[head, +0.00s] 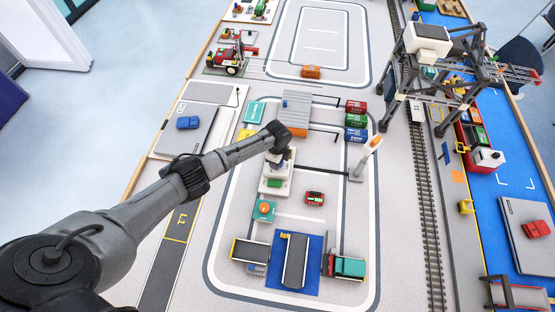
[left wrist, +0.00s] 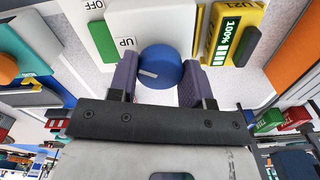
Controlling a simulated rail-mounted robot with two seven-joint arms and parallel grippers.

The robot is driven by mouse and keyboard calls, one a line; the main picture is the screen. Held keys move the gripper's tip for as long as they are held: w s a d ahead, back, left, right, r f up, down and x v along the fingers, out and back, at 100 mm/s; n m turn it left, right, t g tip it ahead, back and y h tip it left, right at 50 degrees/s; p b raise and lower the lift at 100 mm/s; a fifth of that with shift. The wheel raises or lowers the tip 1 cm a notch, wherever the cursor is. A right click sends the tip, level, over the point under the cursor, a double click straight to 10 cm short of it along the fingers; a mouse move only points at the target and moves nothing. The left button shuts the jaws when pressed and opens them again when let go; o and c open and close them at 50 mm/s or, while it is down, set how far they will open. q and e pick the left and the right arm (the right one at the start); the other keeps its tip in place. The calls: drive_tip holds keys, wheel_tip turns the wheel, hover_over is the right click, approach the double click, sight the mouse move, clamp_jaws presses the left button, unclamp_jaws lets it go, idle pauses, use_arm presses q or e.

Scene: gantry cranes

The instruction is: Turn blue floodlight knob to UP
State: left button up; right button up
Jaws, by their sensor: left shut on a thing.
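The blue floodlight knob (left wrist: 161,64) sits on a white panel (left wrist: 150,22) in the left wrist view. A short white mark on the knob points left and slightly down in that view. The label UP (left wrist: 127,42) is printed on the panel beside the knob, to its upper left. My left gripper (left wrist: 158,84) has its purple fingers on both sides of the knob and is shut on it. In the head view my left gripper (head: 277,157) is over the white floodlight base (head: 267,186), and my wrist hides the knob there. My right gripper is not in view.
A green block (left wrist: 103,41) and a yellow battery block marked 100% (left wrist: 234,34) flank the panel. A gantry crane (head: 430,65) is at right.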

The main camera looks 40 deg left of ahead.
use_arm(q)
drive_tip(key=o, duration=0.9)
wheel_tip(320, 180, up, 14)
drive_tip(key=shift+f+p, duration=0.1)
drive_tip(key=shift+p, duration=0.8)
